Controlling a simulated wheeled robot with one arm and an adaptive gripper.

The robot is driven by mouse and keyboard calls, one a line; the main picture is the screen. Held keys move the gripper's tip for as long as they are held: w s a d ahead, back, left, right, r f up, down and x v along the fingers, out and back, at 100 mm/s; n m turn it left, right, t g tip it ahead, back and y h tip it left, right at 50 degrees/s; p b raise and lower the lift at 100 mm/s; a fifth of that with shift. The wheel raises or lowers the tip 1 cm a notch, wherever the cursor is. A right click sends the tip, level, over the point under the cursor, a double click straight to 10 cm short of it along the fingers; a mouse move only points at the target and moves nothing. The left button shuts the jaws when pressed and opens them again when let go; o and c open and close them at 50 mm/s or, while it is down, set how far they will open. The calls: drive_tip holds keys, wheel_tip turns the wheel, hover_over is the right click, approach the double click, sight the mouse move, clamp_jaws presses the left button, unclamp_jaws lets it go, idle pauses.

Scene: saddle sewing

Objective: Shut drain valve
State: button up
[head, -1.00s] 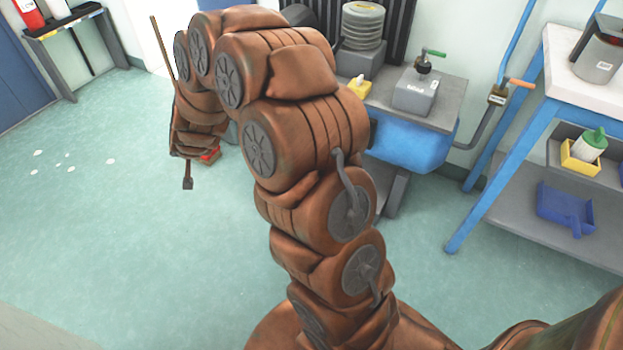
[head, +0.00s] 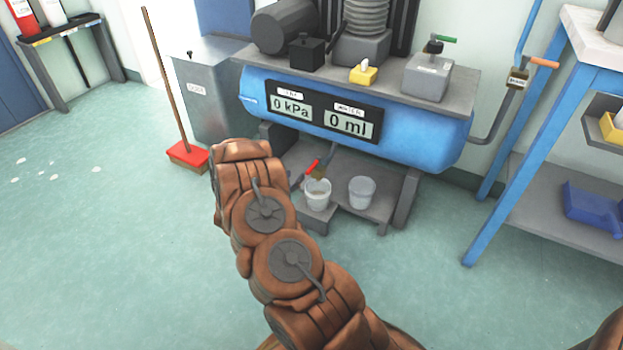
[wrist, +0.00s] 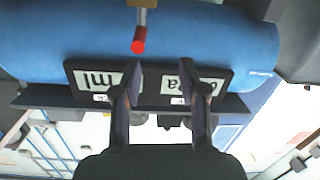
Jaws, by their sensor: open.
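The drain valve (head: 317,172) has a brass body and a red lever and hangs below the blue tank (head: 408,140). In the head view the red lever slants up and right, over a bucket. The wrist view appears upside down; there the brass body (wrist: 142,14) is at the top edge, with the red lever (wrist: 138,45) pointing towards me. My gripper (wrist: 158,68) is open and empty, its two fingers apart. The lever shows beyond the fingertips, nearer the left finger, apart from both as far as I can tell. In the head view my gripper is not clearly visible.
A bucket (head: 317,196) stands under the valve, with another bucket (head: 362,192) to its right. The tank's display (head: 312,110) reads 0 kPa and 0 ml. A red broom (head: 188,157) leans at the left by a grey bin (head: 215,95).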

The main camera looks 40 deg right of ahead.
sight(317, 162)
drive_tip(key=shift+g+h, duration=0.3)
drive_tip(key=shift+h, duration=0.3)
drive_tip(key=shift+d+f+b, duration=0.2)
drive_tip(key=shift+d+b, duration=0.35)
drive_tip(key=shift+d, duration=0.95)
drive_tip(key=shift+d+f+b, duration=0.25)
drive_tip(key=shift+d+b, duration=0.25)
drive_tip(key=shift+d, duration=1)
drive_tip(key=shift+d+f+b, duration=0.2)
drive_tip(key=shift+d+b, duration=0.35)
drive_tip(key=shift+d, duration=0.95)
clamp_jaws()
